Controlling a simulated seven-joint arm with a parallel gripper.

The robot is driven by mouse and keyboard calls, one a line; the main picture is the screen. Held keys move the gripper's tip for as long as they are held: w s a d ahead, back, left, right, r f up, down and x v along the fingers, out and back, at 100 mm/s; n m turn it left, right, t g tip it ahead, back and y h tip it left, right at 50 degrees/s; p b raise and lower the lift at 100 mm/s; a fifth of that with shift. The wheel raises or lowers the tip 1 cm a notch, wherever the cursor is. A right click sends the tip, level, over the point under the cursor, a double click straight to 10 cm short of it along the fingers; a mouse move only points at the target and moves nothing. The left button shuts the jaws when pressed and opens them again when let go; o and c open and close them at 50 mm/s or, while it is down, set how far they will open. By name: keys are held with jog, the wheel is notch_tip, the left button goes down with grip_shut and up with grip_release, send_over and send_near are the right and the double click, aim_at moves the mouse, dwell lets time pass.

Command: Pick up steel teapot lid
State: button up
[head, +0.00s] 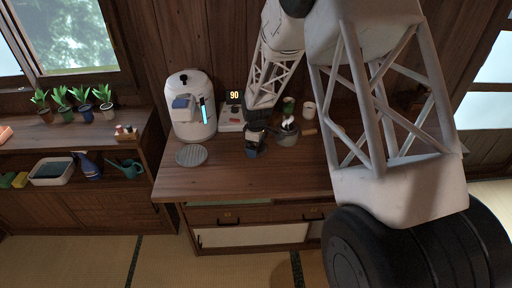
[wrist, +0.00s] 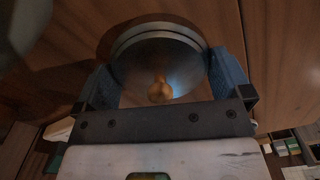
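The steel teapot lid (wrist: 140,63) shows in the wrist view as a round grey dome with a stepped rim and a brass-coloured knob (wrist: 160,91). It appears to lie on the brown wooden desk top. My gripper (wrist: 165,85) is over it, with one blue finger on each side, spread wide. The fingers overlap the lid's edges in the picture; I cannot tell whether they touch it. In the head view my gripper (head: 252,153) is low over the desk top, and I cannot make out the lid there.
A steel pot (head: 287,133) stands close right of my gripper. A white water dispenser (head: 190,106), a small device reading 90 (head: 231,118) and a white cup (head: 309,109) are behind. A grey round trivet (head: 191,155) lies left. The desk front (head: 225,183) is clear.

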jog(key=c, duration=0.4)
jog(key=shift+o, duration=0.2)
jog(key=shift+r, duration=0.15)
jog(key=shift+r, duration=0.5)
jog(key=shift+s+r, duration=0.15)
jog(key=shift+r, duration=0.45)
jog(key=shift+s+r, duration=0.15)
jog(key=shift+r, duration=0.45)
jog(key=s+d, duration=0.1)
jog(key=s, duration=0.4)
jog(key=s+r, duration=0.1)
jog(key=s, duration=0.4)
jog(key=s+d, duration=0.1)
jog(key=s, duration=0.4)
jog(key=shift+s+d+r, duration=0.1)
jog(key=shift+d+r, duration=0.1)
jog(key=shift+d, duration=0.15)
